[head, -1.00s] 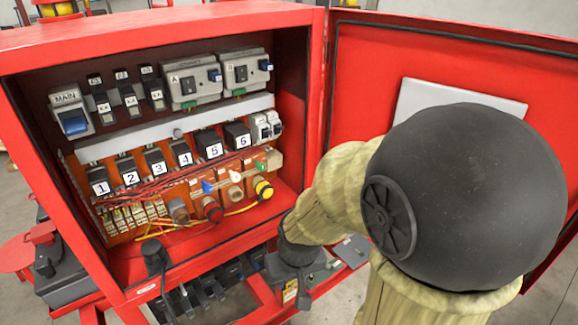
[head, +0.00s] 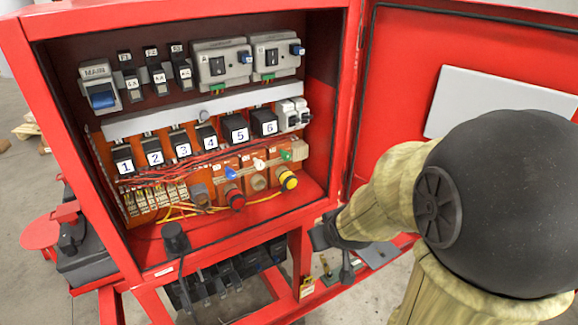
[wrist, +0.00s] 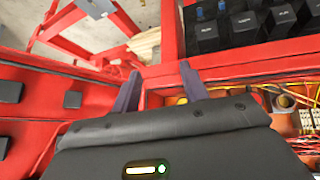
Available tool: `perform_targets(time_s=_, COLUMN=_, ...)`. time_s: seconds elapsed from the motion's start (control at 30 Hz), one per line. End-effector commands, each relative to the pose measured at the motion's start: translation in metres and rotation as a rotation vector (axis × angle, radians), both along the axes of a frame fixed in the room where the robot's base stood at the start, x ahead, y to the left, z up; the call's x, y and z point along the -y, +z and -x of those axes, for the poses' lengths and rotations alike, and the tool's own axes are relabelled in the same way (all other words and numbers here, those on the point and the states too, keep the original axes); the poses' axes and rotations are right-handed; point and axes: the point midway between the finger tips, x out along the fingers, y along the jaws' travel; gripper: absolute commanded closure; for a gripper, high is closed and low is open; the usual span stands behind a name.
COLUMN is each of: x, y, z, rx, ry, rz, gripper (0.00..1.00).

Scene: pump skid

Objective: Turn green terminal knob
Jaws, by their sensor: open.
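The small green terminal knob (head: 285,155) is on the right of a row of terminals in the open red cabinet, in the head view. A white knob (head: 259,163) and a blue knob (head: 232,173) are to its left. My gripper (wrist: 160,78) is open and empty in the wrist view, its two dark fingers spread over the red cabinet edge. In the head view my wrist is low by the cabinet's lower right corner, below and apart from the green knob. I cannot make out the green knob in the wrist view.
A yellow-ended connector (head: 288,181) and a red-ended connector (head: 236,200) stick out below the knobs. Numbered black breakers (head: 239,130) line the row above. The open red door (head: 400,80) stands right of the opening. Loose yellow wires (head: 178,212) cross the lower panel.

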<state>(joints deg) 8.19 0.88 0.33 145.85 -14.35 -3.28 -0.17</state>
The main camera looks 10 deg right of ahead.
Motion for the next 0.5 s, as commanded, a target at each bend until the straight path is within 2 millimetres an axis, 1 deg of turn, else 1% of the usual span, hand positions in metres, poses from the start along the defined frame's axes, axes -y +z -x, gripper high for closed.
perform_targets(time_s=0.03, x=0.010, y=-0.006, z=-0.013, rx=0.077, ry=0.021, rz=0.022, gripper=0.56)
perform_targets(time_s=0.1, x=0.018, y=0.000, z=-0.030, rx=0.192, ry=0.067, rz=0.052, gripper=0.56)
perform_targets(time_s=0.23, x=0.028, y=0.016, z=-0.054, rx=0.398, ry=0.166, rz=0.097, gripper=0.56)
perform_targets(time_s=0.3, x=0.029, y=0.025, z=-0.062, rx=0.506, ry=0.225, rz=0.113, gripper=0.56)
perform_targets(time_s=0.37, x=0.029, y=0.033, z=-0.066, rx=0.594, ry=0.278, rz=0.124, gripper=0.56)
perform_targets(time_s=0.5, x=0.024, y=0.050, z=-0.066, rx=0.787, ry=0.406, rz=0.131, gripper=0.56)
